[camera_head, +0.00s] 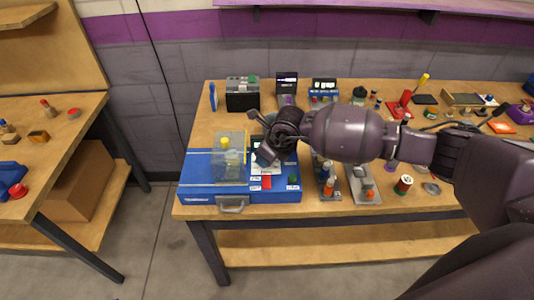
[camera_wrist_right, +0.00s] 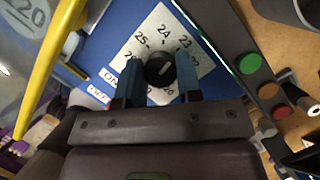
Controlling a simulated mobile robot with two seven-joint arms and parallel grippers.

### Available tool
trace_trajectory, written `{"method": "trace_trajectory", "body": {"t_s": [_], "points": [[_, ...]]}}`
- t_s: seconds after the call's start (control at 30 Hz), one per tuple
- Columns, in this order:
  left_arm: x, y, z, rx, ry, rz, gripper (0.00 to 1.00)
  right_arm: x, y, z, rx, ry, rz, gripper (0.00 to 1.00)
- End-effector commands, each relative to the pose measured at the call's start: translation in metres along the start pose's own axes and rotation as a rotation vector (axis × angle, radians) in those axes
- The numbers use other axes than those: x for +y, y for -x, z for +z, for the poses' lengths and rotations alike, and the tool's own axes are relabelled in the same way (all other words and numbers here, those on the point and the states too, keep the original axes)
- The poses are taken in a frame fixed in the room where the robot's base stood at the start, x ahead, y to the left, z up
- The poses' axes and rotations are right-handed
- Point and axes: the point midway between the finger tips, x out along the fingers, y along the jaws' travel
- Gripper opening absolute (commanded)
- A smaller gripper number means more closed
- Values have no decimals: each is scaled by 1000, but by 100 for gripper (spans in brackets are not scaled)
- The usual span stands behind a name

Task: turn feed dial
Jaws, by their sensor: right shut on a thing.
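The feed dial is a round black knob (camera_wrist_right: 160,69) with a light pointer mark, on a white plate (camera_wrist_right: 190,50) printed with numbers such as 23, 24 and 25. My right gripper (camera_wrist_right: 160,82) has one blue-grey finger on each side of the knob and is shut on it. In the head view my right gripper (camera_head: 266,152) reaches down over the blue machine (camera_head: 198,188) and hides the knob. My left gripper is not in view.
A clear cover (camera_head: 229,142) stands on the machine's left part, and a metal handle (camera_head: 232,206) is on its front. Fixtures with coloured knobs (camera_head: 329,188) stand close to the right. Small boxes (camera_head: 242,98) stand at the back.

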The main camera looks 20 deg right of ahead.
Motion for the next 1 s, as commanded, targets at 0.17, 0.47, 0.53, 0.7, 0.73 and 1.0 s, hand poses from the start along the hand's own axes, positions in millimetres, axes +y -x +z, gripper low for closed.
{"method": "trace_trajectory", "body": {"t_s": [0.17, 0.47, 0.53, 0.7, 0.73, 1.0], "points": [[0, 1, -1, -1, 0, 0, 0, 0, 1, 0, 1, -79, -32, 9], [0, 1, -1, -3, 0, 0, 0, 0, 0, 0, 1, -140, -58, 9], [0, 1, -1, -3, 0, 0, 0, 0, 0, 0, 1, -143, -60, 9], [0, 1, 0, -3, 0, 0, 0, 0, 0, 0, 1, -144, -60, 9], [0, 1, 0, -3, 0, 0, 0, 0, 0, 0, 1, -144, -60, 9], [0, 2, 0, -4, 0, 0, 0, 0, 0, 0, 2, -144, -60, 53]]}}
